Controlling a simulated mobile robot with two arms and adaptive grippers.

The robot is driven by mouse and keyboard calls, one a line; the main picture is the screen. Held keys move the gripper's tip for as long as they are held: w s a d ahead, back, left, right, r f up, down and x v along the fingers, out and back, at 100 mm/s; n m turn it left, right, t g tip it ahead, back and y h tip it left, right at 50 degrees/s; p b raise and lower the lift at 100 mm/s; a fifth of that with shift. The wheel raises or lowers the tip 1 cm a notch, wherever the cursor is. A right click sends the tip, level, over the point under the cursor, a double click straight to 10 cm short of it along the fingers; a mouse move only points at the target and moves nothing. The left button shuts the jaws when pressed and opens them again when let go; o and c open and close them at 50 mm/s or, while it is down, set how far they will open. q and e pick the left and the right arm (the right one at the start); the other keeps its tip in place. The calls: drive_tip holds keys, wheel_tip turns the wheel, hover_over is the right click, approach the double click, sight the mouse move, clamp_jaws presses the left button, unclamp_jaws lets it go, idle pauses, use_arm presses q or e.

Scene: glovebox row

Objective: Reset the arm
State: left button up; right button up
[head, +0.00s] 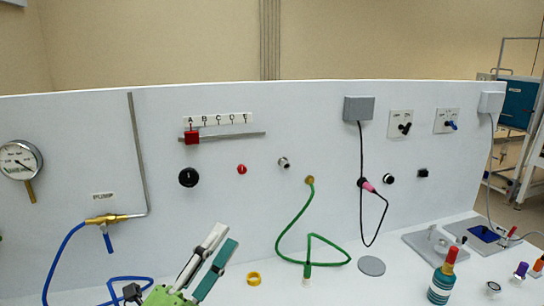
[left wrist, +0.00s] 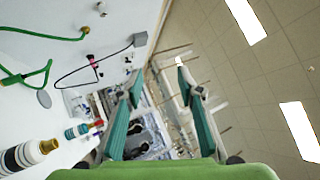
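My left gripper (head: 226,236) reaches up from the bottom of the head view, left of centre, in front of the white panel. It has a green body and teal finger pads. In the left wrist view its two fingers (left wrist: 160,75) stand apart with nothing between them, so it is open and empty. It appears clear of the panel fittings and the bench objects. My right gripper is in neither view.
The white panel (head: 330,115) carries a red slider (head: 191,138), a gauge (head: 20,160) and a green hose (head: 280,235). A blue hose (head: 62,258) hangs left.

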use_arm(q)
drive_tip(key=a+f+n+g+y, duration=0.2)
drive_tip(key=a+f+n+y, duration=1.05)
drive_tip(key=f+n, duration=0.2)
drive_tip(key=s+f+n+g, duration=0.2)
drive_tip(key=s+f+g, duration=0.1)
drive_tip(key=s+f, duration=0.1)
drive_tip(key=s+a+f+n+g, duration=0.1)
drive_tip(key=s+f+n+g, duration=0.1)
drive_tip(key=f, duration=0.5)
drive_tip(key=s+f+n+g+y, duration=0.1)
drive_tip(key=s+f+n+g, duration=0.2)
drive_tip(key=s+f, duration=0.3)
drive_tip(key=shift+s+a+g, duration=0.2)
drive_tip(key=shift+s+g, duration=0.3)
drive_tip(key=shift+s, duration=0.05)
drive_tip(key=s+d+f+n+g+h, duration=0.25)
drive_tip(key=s+f+g, duration=0.3)
drive_tip(key=s, duration=0.65)
wheel_tip(320, 180, down, 27)
drive_tip(key=s+m+y+b, duration=0.1)
drive_tip(key=s, duration=0.1)
drive_tip(key=s+a+f+g+b, duration=0.1)
drive_tip(key=s+a+f+g, duration=0.1)
drive_tip(key=s+f, duration=1.5)
drive_tip(key=shift+s+a+f, duration=0.25)
drive_tip(key=shift+a+f, duration=0.05)
drive_tip(key=shift+f, duration=0.2)
